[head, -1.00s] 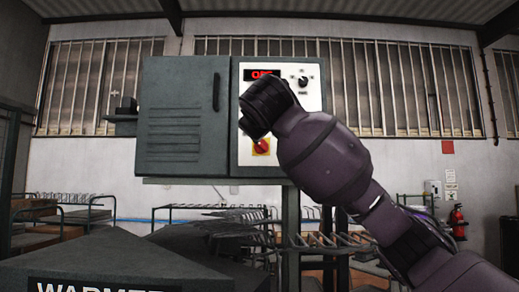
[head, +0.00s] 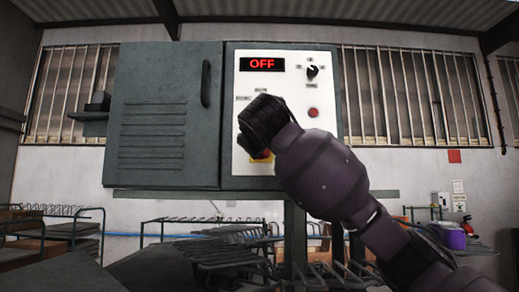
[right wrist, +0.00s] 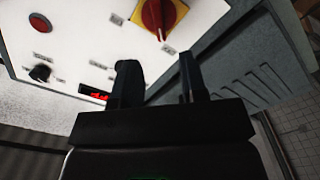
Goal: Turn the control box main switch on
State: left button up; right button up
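The control box (head: 165,110) has a white panel (head: 285,90) on its right side, with a display (head: 262,64) reading OFF. The main switch (head: 262,155), a red rotary handle on a yellow plate, is mostly hidden behind my right gripper (head: 258,122) in the head view. My left gripper is not in view.
A black selector knob (head: 312,71) and a red button (head: 313,112) sit on the panel near the switch. The cabinet door has a dark handle (head: 206,83). Metal racks (head: 215,255) stand below the box.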

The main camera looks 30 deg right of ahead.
jog(key=shift+p+x, duration=1.6)
jog(key=shift+x, duration=3.25)
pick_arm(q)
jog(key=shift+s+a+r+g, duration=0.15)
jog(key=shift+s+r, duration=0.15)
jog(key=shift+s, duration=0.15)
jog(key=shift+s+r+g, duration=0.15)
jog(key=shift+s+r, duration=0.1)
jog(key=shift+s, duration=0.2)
pick_arm(e)
grip_shut()
